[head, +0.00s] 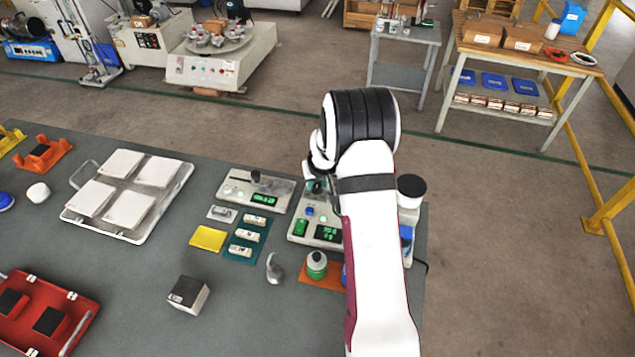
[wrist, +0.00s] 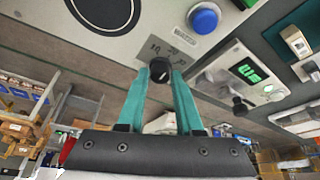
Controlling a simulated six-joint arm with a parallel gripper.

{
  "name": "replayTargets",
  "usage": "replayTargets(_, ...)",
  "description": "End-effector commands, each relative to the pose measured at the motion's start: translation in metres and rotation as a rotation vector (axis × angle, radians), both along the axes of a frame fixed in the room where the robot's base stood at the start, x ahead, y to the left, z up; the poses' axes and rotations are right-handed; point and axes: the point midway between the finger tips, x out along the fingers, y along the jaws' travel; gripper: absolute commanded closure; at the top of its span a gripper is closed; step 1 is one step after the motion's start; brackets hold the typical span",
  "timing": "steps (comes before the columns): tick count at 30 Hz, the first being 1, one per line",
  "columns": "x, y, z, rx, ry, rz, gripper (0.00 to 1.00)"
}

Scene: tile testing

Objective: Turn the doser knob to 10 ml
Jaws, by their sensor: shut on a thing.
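The doser (head: 299,226) is a pale box near the right end of the table, with green displays and a blue button (wrist: 204,18). Its small black doser knob (wrist: 160,71) has printed marks beside it in the wrist view. My gripper (wrist: 160,76) has two teal fingers, one on each side of the knob, shut on it. The fingers hide the knob's sides, and I cannot read its setting. In the head view my arm covers the doser's right part, and the gripper is mostly hidden behind my wrist.
A second pale device (head: 235,190) with a green display stands left of the doser. A black-lidded container (head: 411,187) is right of my arm. A metal tray (head: 150,219) holds several white tiles.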

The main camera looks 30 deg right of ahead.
Motion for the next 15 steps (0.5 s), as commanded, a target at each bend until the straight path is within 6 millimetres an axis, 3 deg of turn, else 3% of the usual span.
replayTargets(15,-0.0012,-0.003,-0.0005,0.004,0.001,0.401,1.0)
